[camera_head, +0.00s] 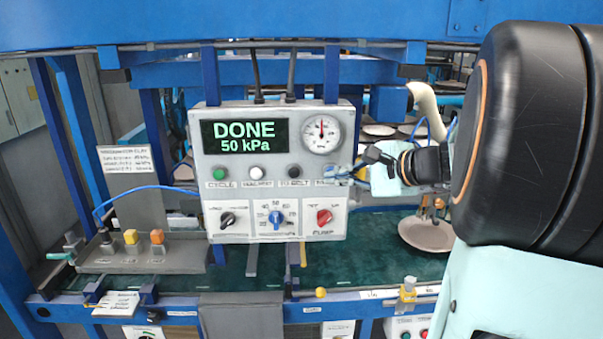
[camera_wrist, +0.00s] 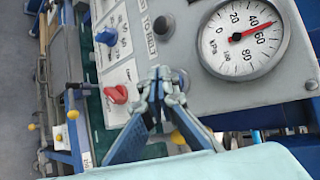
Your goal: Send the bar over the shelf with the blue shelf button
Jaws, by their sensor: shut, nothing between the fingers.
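The grey control panel (camera_head: 199,150) faces me, its display reading DONE 50 kPa. Its button row shows a green button (camera_head: 219,174), a white button (camera_head: 256,172) and a black button (camera_head: 293,172), which also shows in the wrist view (camera_wrist: 163,25). In the wrist view my gripper (camera_wrist: 160,80) is shut and empty, fingertips together in front of the panel below the gauge. I cannot tell whether they touch it. I cannot single out the bar.
A pressure gauge (camera_head: 322,133) sits above my fingertips. A round plate (camera_head: 425,234) lies on the green belt (camera_head: 375,262) at the right. Blue frame posts stand around.

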